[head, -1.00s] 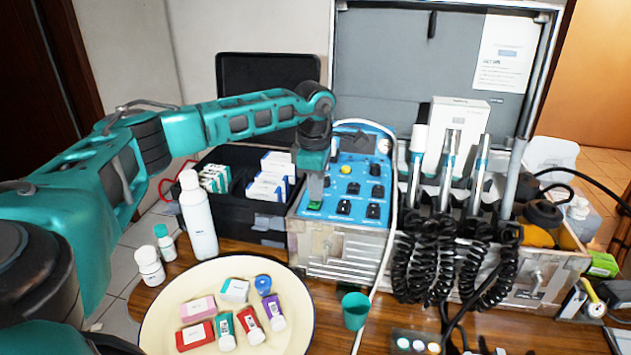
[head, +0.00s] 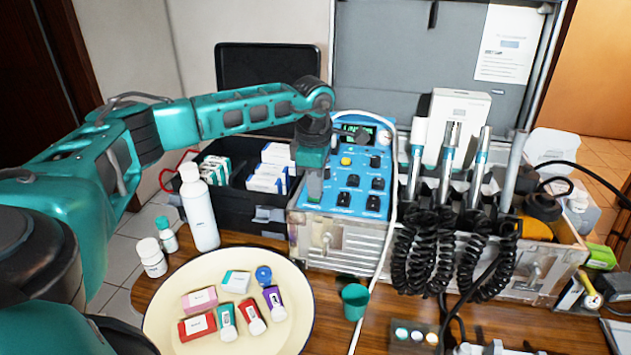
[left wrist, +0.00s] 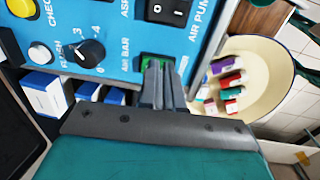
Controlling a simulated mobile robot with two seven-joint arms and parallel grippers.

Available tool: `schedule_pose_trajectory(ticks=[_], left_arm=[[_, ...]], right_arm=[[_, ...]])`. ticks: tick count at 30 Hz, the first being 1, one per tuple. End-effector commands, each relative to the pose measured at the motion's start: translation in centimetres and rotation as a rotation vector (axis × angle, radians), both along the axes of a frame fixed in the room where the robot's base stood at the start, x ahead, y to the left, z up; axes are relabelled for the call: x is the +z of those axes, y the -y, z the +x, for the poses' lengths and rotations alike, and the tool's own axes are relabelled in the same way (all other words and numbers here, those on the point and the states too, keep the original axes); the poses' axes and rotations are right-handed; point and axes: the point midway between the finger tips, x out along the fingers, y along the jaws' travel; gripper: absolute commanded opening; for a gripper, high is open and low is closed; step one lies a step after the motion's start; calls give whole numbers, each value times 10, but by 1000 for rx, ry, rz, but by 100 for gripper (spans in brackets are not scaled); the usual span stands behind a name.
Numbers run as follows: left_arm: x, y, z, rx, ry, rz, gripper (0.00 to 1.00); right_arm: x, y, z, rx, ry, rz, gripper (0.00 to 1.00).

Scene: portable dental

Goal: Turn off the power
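The blue control panel (head: 361,171) of the dental unit stands in the middle of the head view, with a small display (head: 357,130) showing lit green characters. In the left wrist view, a green rocker switch (left wrist: 157,60) sits low on the panel (left wrist: 118,38), beside a partly covered label. My left gripper (head: 314,196) points down at the panel's front left corner. Its fingers (left wrist: 159,82) are together and empty, with the tips at the green switch and covering part of it. I cannot tell whether they touch it. My right gripper is in neither view.
A black box (head: 235,185) with cartons stands left of the panel, beside a white bottle (head: 199,212). A cream tray (head: 165,318) holds several small packs in front. Handpieces with coiled black cords (head: 420,255) and a white hose (head: 388,240) are on the right.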

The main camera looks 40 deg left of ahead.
Motion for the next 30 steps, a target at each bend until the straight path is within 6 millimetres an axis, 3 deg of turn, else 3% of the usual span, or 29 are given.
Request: schedule_pose_trajectory(ticks=[7,18,24,30], left_arm=[[45,5,1,-1,4,1,0],[120,8,-4,2,13,2,0],[138,9,-5,2,11,3,0],[141,9,-6,2,10,2,0]], right_arm=[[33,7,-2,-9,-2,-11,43],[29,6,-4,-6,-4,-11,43],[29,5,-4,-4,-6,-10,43],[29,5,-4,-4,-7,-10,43]])
